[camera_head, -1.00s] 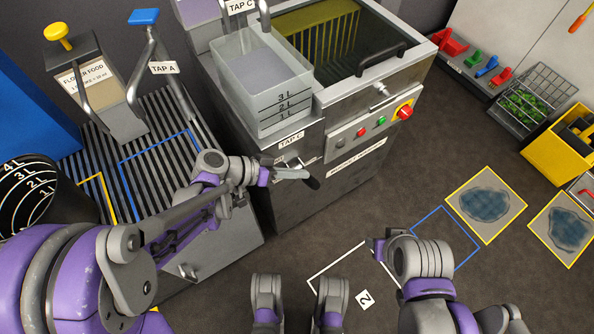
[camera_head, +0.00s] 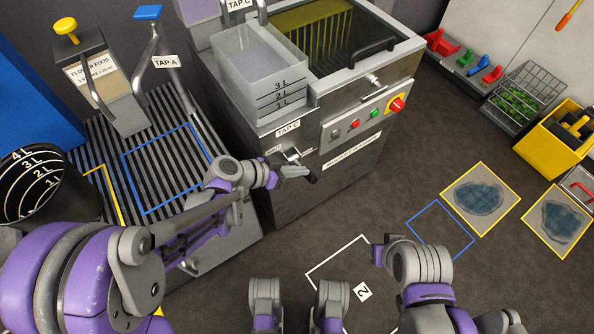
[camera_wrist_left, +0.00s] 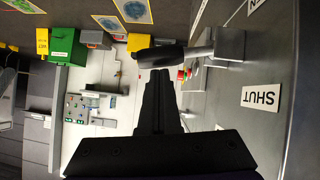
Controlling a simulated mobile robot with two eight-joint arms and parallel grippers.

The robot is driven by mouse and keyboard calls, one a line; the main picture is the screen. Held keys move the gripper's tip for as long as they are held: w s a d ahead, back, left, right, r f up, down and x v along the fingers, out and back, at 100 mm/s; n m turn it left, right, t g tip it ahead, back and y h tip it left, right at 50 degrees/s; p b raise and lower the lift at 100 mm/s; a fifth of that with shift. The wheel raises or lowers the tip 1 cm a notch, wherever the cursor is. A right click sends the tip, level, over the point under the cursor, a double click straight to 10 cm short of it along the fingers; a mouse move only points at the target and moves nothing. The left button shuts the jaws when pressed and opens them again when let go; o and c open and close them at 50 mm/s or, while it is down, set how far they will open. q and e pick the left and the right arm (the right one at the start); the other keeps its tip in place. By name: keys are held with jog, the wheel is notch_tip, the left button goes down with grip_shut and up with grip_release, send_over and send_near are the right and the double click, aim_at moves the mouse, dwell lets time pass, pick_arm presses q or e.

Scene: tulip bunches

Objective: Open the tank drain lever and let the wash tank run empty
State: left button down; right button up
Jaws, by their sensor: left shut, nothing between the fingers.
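The grey metal wash tank (camera_head: 290,198) stands at the centre of the head view. Its drain lever (camera_head: 313,179) has a black grip and sits low on the front under a TAP C label. My left gripper (camera_head: 299,171) is beside the lever, its fingers together and empty. In the left wrist view the shut fingers (camera_wrist_left: 158,76) point at the black grip (camera_wrist_left: 160,56), whose metal stem runs right to a block. I cannot tell whether they touch. A SHUT label (camera_wrist_left: 262,97) is on the panel there. My right arm shows at lower right, but its fingers do not.
A clear measuring container (camera_head: 262,75) sits on the tank's left top. A ribbed stand (camera_head: 180,165) and black bucket (camera_head: 38,190) are at left. A yellow bin (camera_head: 548,150) and wire basket (camera_head: 520,105) are at right. Marked floor between is mostly free.

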pick_arm(q)
jog(key=shift+s+d+f+m+t+y+b, duration=0.2)
jog(key=shift+s+f+m+t+y+b, duration=0.15)
jog(key=shift+f, duration=0.25)
jog(key=shift+s+d+f+m+t+y+b, duration=0.15)
jog(key=shift+d+f+m+t+y, duration=0.1)
jog(key=shift+f+m, duration=0.25)
jog(key=shift+m+t+y, duration=0.4)
jog(key=shift+m+t, duration=0.25)
jog(key=shift+t, duration=0.15)
jog(key=shift+s+d+f+b, duration=0.1)
jog(key=shift+s+f+b, duration=0.05)
jog(key=shift+f+b, duration=0.75)
jog(key=shift+s+f+b, duration=0.1)
jog(key=shift+f+b, duration=0.45)
jog(key=shift+f, duration=0.6)
pick_arm(e)
jog(key=shift+s+x, duration=0.2)
jog(key=shift+x, duration=0.9)
jog(key=shift+s+x, duration=0.2)
jog(key=shift+x, duration=0.9)
jog(key=shift+f, duration=0.2)
